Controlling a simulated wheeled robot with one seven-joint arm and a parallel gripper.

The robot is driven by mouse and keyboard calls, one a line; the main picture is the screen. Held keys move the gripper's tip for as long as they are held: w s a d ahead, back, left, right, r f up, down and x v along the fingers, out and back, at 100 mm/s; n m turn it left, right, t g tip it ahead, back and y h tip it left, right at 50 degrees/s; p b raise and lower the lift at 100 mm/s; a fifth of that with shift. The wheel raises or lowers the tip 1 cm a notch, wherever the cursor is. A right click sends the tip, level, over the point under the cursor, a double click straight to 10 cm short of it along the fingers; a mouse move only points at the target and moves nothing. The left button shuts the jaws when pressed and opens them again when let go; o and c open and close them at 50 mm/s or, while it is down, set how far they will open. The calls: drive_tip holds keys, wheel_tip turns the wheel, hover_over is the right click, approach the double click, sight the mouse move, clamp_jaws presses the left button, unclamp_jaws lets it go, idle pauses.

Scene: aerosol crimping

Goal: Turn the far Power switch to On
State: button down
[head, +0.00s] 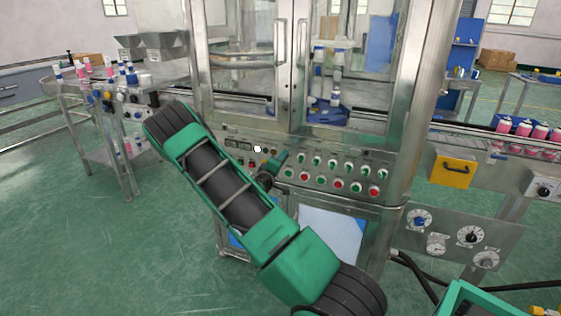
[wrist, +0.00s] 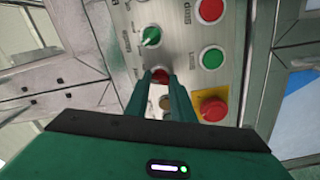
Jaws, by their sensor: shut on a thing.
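The control panel (head: 330,172) is on the front of the steel machine, with a row of green selector switches above a row of red and green buttons. My gripper (head: 283,158) is at the left end of these rows, against the panel.
Close by in the wrist view are a red emergency button (wrist: 213,107) on a yellow plate, a green selector (wrist: 151,36), a green button (wrist: 212,58) and a red button (wrist: 210,9). The glass doors (head: 245,55) above the panel are shut.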

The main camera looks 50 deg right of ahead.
drive_tip(key=shift+s+f+m, duration=0.15)
drive_tip(key=shift+f+m, duration=0.15)
drive_tip(key=shift+m, duration=0.7)
drive_tip(key=c, duration=1.6)
unclamp_jaws()
drive_tip(key=shift+o, duration=0.4)
drive_tip(key=shift+r, duration=0.1)
drive_tip(key=shift+a, duration=0.1)
drive_tip(key=v, duration=1)
drive_tip(key=shift+a, duration=0.3)
